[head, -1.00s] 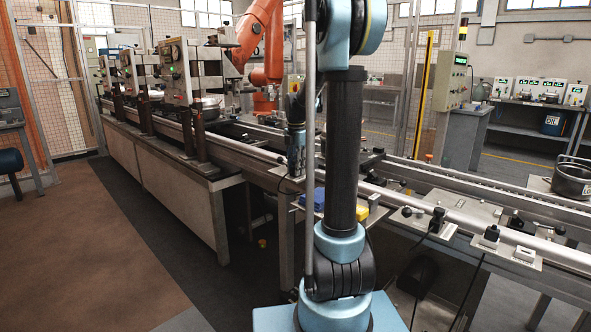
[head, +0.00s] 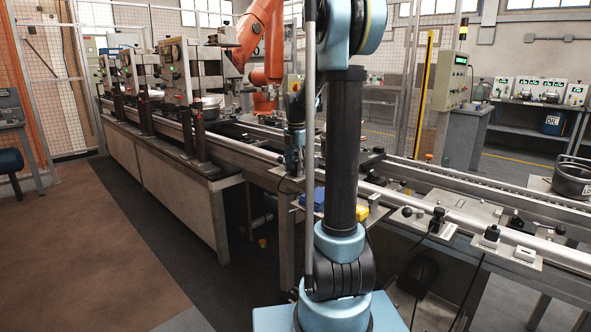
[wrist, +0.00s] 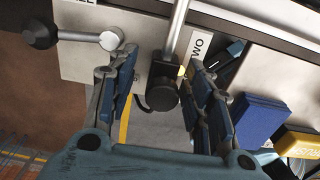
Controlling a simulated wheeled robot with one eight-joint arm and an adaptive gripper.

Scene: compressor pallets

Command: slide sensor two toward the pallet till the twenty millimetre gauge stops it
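In the wrist view a black cylindrical sensor head (wrist: 162,95) on a black block, with a silver rod above it, stands between the two fingers of my gripper (wrist: 163,62). I take it to be sensor two; its number is not readable. The fingers are open, with a gap on both sides of the sensor. The twenty millimetre gauge and the pallet cannot be made out there. In the head view my gripper (head: 292,163) is small beside the conveyor and partly hidden by my arm.
A lever with a black knob (wrist: 42,34) sits left of my fingers. In the head view the conveyor rail (head: 440,212) carries further brackets; open floor (head: 100,230) is at left.

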